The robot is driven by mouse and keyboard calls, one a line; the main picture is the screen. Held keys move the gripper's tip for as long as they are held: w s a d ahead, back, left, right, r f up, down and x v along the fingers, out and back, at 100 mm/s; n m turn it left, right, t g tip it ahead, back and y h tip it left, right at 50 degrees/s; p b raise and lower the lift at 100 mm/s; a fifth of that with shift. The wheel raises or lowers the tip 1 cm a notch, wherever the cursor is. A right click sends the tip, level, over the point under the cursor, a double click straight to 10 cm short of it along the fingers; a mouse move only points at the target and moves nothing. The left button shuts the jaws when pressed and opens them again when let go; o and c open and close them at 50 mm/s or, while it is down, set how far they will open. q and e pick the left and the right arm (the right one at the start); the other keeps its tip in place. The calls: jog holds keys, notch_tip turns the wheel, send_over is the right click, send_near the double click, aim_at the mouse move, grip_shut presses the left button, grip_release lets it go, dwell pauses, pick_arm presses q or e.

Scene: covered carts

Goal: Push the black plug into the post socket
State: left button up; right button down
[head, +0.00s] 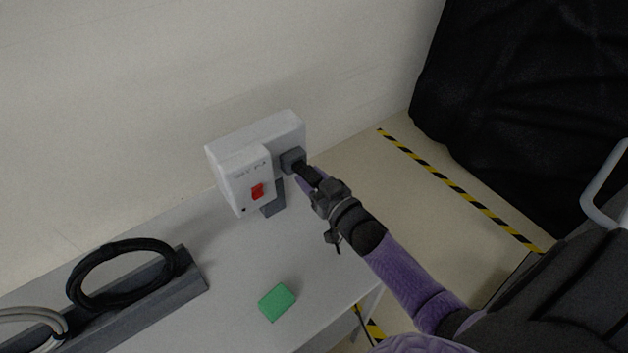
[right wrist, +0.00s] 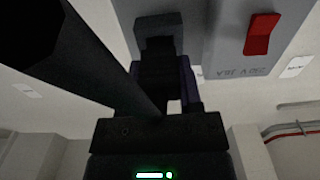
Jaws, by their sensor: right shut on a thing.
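The post socket is a white box (head: 240,180) with a red switch (head: 257,191), on a grey post (head: 273,199) at the table's back edge. A dark grey socket outlet (head: 291,159) sits on its right side. My right gripper (head: 308,175) is at this outlet, shut on the black plug (right wrist: 160,62). In the right wrist view the plug's front meets the dark outlet (right wrist: 158,25), and the box with its red switch (right wrist: 262,34) is to the right. How deep the plug sits cannot be told. My left gripper is not in view.
A coiled black cable (head: 118,274) and a grey cable (head: 30,318) lie on a dark grey rack (head: 195,279) at the left. A green block (head: 277,302) lies on the white table (head: 235,275). A black-covered cart (head: 530,110) stands beyond the striped floor tape (head: 455,187).

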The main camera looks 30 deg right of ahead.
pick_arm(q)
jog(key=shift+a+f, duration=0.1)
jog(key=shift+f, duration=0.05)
pick_arm(e)
jog(key=shift+w, duration=0.35)
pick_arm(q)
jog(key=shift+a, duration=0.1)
pick_arm(e)
jog(key=shift+w, duration=0.1)
jog(key=shift+w, duration=0.2)
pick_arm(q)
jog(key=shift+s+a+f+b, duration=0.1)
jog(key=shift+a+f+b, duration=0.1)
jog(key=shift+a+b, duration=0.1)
pick_arm(e)
jog(key=shift+w, duration=0.1)
jog(key=shift+w, duration=0.25)
jog(key=c, duration=0.7)
grip_release()
jog(key=shift+a, duration=0.1)
jog(key=o, duration=0.5)
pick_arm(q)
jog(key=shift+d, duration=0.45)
